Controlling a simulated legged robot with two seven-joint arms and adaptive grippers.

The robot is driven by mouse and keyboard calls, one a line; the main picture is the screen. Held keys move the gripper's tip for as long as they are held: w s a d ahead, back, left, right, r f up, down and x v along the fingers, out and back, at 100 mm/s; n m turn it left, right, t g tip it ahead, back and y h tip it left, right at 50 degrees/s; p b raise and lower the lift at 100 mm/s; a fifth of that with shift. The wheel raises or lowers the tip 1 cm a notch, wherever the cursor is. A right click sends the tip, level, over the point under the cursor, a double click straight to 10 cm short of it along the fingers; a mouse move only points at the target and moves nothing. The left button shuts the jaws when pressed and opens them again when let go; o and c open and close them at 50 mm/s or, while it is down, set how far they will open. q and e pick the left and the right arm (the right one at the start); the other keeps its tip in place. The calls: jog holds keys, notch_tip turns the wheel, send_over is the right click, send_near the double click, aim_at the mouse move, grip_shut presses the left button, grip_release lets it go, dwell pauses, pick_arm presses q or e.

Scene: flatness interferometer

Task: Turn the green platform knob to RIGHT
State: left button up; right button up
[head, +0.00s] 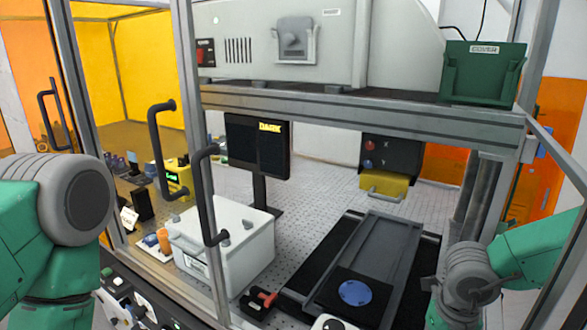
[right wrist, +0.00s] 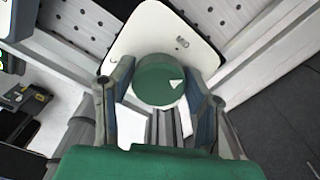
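The green platform knob (right wrist: 158,80) is round, with a white arrow mark near its right edge. It sits on a white rounded plate (right wrist: 150,40) in the right wrist view. My right gripper (right wrist: 159,72) has its fingers apart, one on either side of the knob. The fingers lie very close to the knob's edges; I cannot tell whether they touch it. In the head view the knob cannot be made out and my right arm comes in at the lower right. My left arm shows at the left edge, with its gripper out of view.
Metal frame posts and black handles (head: 205,195) stand in front of the bench. A white box (head: 228,245), a black monitor (head: 257,147) and a dark rail stage with a blue disc (head: 355,293) are on the perforated table. A green cover bin (head: 483,72) stands on the upper beam.

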grip_shut()
jog(key=m, duration=0.5)
jog(key=shift+m, duration=0.4)
jog(key=m, duration=0.5)
jog(key=shift+m, duration=0.4)
jog(key=o, duration=0.6)
grip_release()
jog(key=shift+r, duration=2.7)
jog(key=shift+w+d+r, duration=0.1)
jog(key=shift+d+r, duration=0.05)
jog(key=shift+r, duration=0.2)
